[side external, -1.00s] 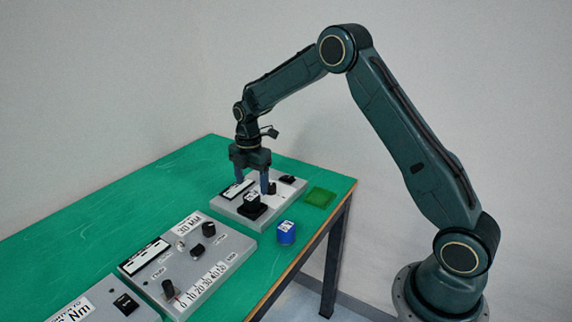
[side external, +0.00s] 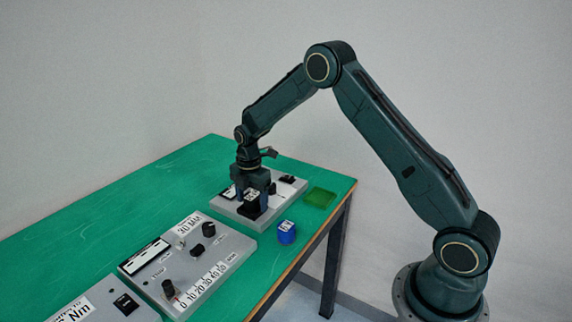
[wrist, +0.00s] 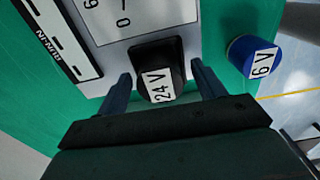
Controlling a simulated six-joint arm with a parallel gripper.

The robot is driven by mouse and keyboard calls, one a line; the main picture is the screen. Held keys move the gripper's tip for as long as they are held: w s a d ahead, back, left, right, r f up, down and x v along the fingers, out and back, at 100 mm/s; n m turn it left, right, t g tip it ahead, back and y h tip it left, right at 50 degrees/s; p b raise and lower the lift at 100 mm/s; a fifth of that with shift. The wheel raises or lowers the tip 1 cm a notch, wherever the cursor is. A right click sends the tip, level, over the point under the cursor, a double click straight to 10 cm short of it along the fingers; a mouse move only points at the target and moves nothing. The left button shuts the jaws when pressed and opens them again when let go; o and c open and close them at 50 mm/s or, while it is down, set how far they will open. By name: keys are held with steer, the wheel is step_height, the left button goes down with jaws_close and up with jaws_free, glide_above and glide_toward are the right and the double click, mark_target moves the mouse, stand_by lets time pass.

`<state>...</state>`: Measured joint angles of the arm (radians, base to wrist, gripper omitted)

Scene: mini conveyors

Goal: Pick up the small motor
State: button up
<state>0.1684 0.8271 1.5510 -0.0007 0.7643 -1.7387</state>
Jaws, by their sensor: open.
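A black round piece with a white "24 V" label (wrist: 158,86) stands in a black square holder (wrist: 157,50) on a grey panel. It also shows in the side view (side external: 251,208). A blue cylinder labelled "6 V" (wrist: 252,56) stands on the green table to the right, and in the side view (side external: 287,233) it is near the table's edge. I cannot tell from the labels which one is the small motor. My gripper (wrist: 161,74) is open, with one finger on each side of the black "24 V" piece. Whether the fingers touch it is not clear.
The grey panel (side external: 226,207) carries a display and knobs close to my gripper. More grey panels (side external: 215,246) with knobs stand toward the front. The table's far left (side external: 120,205) is clear.

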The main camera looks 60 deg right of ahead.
mark_target(252, 196)
steer(key=shift+c, duration=0.4)
steer(key=c, duration=1.2)
steer(key=shift+o, duration=0.2)
steer(key=shift+r, duration=0.1)
step_height(252, 196, up, 20)
stand_by(0.3)
